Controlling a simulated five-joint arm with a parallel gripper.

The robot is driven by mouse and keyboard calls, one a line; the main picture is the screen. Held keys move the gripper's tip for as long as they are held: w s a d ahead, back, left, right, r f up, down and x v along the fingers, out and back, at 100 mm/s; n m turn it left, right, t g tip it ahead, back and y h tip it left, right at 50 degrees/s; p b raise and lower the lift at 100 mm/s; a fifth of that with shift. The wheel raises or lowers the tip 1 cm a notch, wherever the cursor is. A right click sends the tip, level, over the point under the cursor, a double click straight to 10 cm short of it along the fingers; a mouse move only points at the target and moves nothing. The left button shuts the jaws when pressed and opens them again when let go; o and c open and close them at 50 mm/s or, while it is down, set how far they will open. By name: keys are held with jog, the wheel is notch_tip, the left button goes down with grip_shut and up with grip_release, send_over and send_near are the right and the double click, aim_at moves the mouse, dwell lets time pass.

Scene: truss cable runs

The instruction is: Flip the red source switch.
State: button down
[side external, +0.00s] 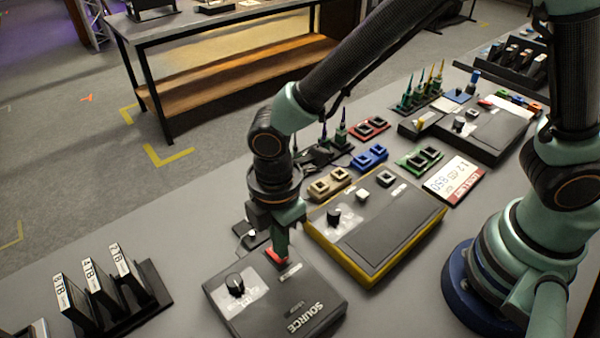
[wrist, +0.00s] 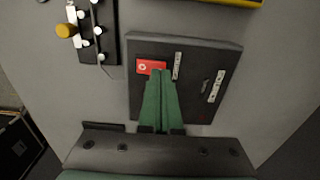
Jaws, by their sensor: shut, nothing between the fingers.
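A dark grey box marked SOURCE (side external: 312,290) lies on the grey table in the side view and also shows in the wrist view (wrist: 205,62). Its red switch (side external: 277,258) sits near the box's far edge. In the wrist view the red switch (wrist: 146,67) is partly covered by my fingertips. My gripper (side external: 281,246) is shut and empty, pointing down with its tips at the switch. In the wrist view the green fingers (wrist: 160,74) lie together over the switch's right part. I cannot tell whether they touch it.
A yellow-edged box (side external: 400,240) with a knob stands right behind the source box. A rack of labelled drives (side external: 125,290) stands to the left. Colored socket blocks (side external: 369,157) and cable plugs lie further back. The table between rack and source box is clear.

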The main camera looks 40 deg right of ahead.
jog(key=shift+f, duration=0.75)
dwell(0.7)
jog(key=shift+r, duration=3.55)
jog(key=d+r+m+t, duration=0.2)
jog(key=d+r+m, duration=0.2)
jog(key=d+m, duration=0.2)
jog(key=d+r+m+t, duration=0.1)
jog(key=d+r+m, duration=0.3)
jog(key=d, duration=0.7)
jog(key=w+d+r+m+t, duration=0.1)
jog(key=d+r+m, duration=0.3)
jog(key=d+m, duration=0.4)
jog(key=shift+d+r+t, duration=0.3)
jog(key=shift+r+t, duration=0.05)
jog(key=shift+t, duration=0.45)
